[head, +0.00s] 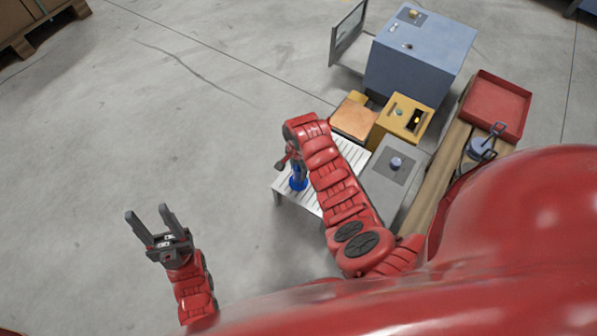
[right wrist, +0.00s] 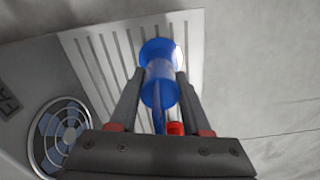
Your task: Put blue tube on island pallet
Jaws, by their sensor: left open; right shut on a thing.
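The blue tube (head: 298,184) is between the fingers of my right gripper (head: 285,161), over the near left part of a white slatted stand (head: 314,204). In the right wrist view, the blue tube (right wrist: 160,72) sits between the two fingers of my right gripper (right wrist: 160,85), which is shut on it, with white slats (right wrist: 95,55) behind it. I cannot tell whether the tube touches the slats. My left gripper (head: 151,219) is open and empty over bare floor. I cannot tell whether the slatted stand is the island pallet.
Behind are a blue cabinet (head: 425,52) and a red tray (head: 497,104). A wooden pallet (head: 25,42) is far left. The left floor is clear.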

